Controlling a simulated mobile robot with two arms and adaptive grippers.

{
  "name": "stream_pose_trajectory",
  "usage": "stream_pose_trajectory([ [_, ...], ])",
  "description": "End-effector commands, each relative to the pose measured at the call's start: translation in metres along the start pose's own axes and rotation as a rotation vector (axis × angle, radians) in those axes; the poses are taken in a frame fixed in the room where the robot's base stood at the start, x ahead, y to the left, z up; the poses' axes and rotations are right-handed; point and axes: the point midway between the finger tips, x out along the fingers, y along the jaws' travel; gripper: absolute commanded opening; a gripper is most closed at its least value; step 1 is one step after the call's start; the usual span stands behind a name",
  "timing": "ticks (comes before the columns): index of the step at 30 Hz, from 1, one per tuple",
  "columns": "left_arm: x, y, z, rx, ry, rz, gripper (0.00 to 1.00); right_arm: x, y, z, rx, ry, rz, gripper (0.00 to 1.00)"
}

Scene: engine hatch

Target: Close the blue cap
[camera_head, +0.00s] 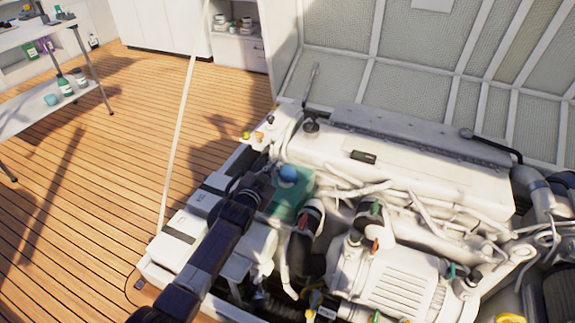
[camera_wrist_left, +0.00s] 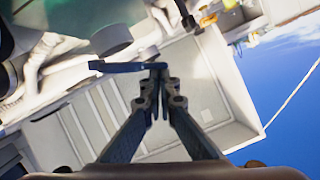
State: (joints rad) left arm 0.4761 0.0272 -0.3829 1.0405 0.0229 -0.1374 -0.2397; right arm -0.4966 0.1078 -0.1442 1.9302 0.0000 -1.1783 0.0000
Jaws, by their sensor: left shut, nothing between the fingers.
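The blue cap (camera_head: 288,173) shows as a small round blue shape on top of the teal tank (camera_head: 291,203), left of the engine. I cannot tell from the head view how far open it is. My left gripper (camera_head: 268,184) is at the left side of the cap, very close to it. In the left wrist view its fingers (camera_wrist_left: 155,70) are shut and empty. A thin dark blue piece (camera_wrist_left: 112,66), probably the cap seen edge-on, lies across at the fingertips; I cannot tell whether they touch. My right gripper is not in view.
The white engine (camera_head: 400,185) with hoses fills the space right of the tank. White boxes (camera_head: 181,237) stand to its left along the hatch edge. The raised hatch lid (camera_head: 435,70) is behind. Wooden deck (camera_head: 130,150) lies open to the left.

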Motion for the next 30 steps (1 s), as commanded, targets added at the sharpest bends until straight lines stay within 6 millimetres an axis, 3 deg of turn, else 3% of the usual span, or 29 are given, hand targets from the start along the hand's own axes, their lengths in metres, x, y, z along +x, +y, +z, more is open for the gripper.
stream_pose_trajectory([
  [12,0.010,0.003,0.025,-0.296,0.000,0.074,0.00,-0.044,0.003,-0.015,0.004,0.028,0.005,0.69],
  [21,0.012,0.004,0.033,-0.292,0.001,0.073,0.00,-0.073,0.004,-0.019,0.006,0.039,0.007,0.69],
  [30,0.012,0.004,0.034,-0.291,0.001,0.072,0.00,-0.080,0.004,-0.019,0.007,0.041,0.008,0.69],
])
